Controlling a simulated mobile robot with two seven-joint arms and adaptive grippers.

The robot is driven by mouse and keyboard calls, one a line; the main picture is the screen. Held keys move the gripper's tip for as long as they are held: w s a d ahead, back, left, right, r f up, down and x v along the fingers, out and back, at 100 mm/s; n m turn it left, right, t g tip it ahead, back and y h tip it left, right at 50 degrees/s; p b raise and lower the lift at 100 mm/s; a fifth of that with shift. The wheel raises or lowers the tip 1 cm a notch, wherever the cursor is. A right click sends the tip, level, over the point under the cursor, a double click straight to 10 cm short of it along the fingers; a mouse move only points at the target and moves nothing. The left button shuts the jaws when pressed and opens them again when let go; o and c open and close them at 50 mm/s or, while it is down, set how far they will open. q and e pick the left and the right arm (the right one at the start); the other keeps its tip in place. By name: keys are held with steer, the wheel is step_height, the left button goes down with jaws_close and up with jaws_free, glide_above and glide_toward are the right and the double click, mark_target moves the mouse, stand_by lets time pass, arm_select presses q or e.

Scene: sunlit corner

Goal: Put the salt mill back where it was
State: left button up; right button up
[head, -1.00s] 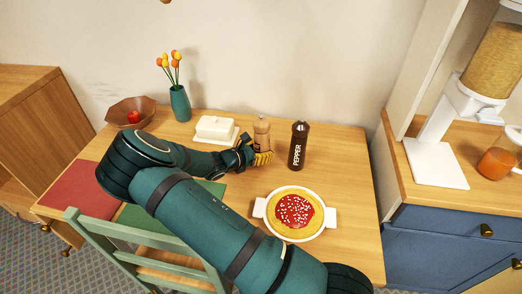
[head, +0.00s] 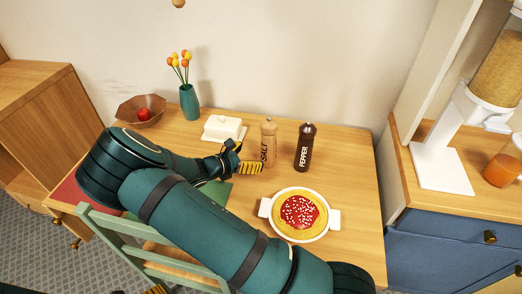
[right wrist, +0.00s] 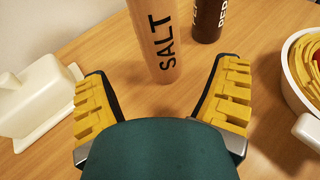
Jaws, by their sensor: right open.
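The salt mill (head: 268,146), light wood with SALT lettering, stands upright on the table beside the dark brown pepper mill (head: 304,148). My right gripper (head: 250,168) is just left of and in front of the salt mill. In the right wrist view its yellow-padded fingers (right wrist: 164,98) are spread wide and empty. The salt mill (right wrist: 155,40) stands beyond the fingertips, between their directions, with its top cut off. The pepper mill (right wrist: 209,18) shows behind it to the right. A yellow and dark bit of what looks like my left gripper (head: 156,290) shows at the bottom edge.
A white butter dish (head: 223,127) stands left of the salt mill. A teal vase with tulips (head: 189,102) and a bowl with an apple (head: 140,112) stand back left. The table's right side is clear.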

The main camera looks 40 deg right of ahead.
steer(key=shift+v, duration=1.8)
steer(key=shift+r+p, duration=0.1)
steer(key=shift+p, duration=0.25)
